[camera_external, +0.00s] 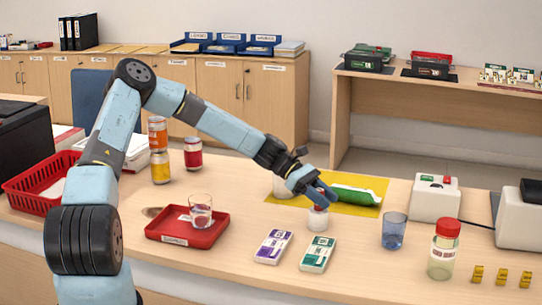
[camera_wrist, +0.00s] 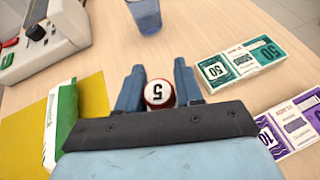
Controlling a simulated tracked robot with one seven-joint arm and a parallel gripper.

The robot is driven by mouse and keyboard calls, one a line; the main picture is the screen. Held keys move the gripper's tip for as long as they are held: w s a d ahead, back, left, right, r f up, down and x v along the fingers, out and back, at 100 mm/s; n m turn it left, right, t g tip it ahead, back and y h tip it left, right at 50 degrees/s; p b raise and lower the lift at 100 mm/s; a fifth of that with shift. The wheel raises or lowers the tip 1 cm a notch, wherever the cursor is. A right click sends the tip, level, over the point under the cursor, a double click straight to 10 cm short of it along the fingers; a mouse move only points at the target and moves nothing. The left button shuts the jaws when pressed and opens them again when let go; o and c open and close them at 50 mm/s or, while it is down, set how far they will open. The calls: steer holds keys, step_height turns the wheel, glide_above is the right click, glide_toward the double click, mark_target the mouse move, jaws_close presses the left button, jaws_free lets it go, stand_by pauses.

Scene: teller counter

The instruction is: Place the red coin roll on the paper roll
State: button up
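The red coin roll (camera_wrist: 159,94), with a white "5" on its end, sits between the two fingers of my gripper (camera_wrist: 160,85) in the wrist view. Both fingers lie close against its sides, so my gripper looks shut on it. In the external view my gripper (camera_external: 320,196) points down over a white paper roll (camera_external: 318,220) on the counter. Some red of the coin roll (camera_external: 320,208) shows at the top of that paper roll. I cannot tell whether the two touch. The paper roll is not visible in the wrist view.
Purple (camera_external: 273,246) and green (camera_external: 318,254) note bundles lie in front. A blue glass (camera_external: 394,231) and a red-lidded jar (camera_external: 444,252) stand to the right, a red tray (camera_external: 187,237) left.

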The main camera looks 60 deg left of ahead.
steer(key=o, duration=0.4)
steer(key=shift+r, duration=0.15)
steer(key=v, duration=1.2)
